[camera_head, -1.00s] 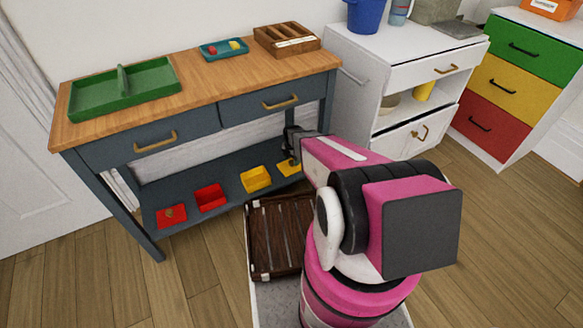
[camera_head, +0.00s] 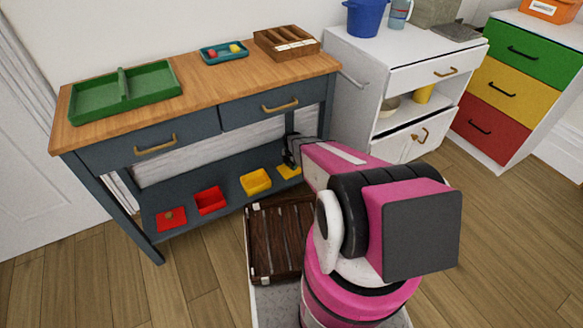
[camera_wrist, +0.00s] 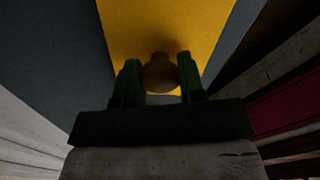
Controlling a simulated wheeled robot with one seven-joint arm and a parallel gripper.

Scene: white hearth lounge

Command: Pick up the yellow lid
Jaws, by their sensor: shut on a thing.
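The yellow lid (camera_head: 288,172) is a flat square on the lower shelf of the grey console table, at the shelf's right end. In the wrist view the lid (camera_wrist: 205,30) fills the upper middle, with a round brownish knob (camera_wrist: 160,72) on it. My gripper (camera_wrist: 160,80) has its two green-tinted fingers on either side of the knob and is shut on it. In the head view my gripper (camera_head: 290,155) is just above the lid and partly covers it. I cannot tell whether the lid is touching the shelf.
On the same shelf (camera_head: 228,195) stand an open yellow box (camera_head: 256,182), an open red box (camera_head: 211,200) and a red lid (camera_head: 171,218). The wooden tabletop (camera_head: 200,82) and its drawers are above my gripper. A dark slatted crate (camera_head: 275,240) is in front.

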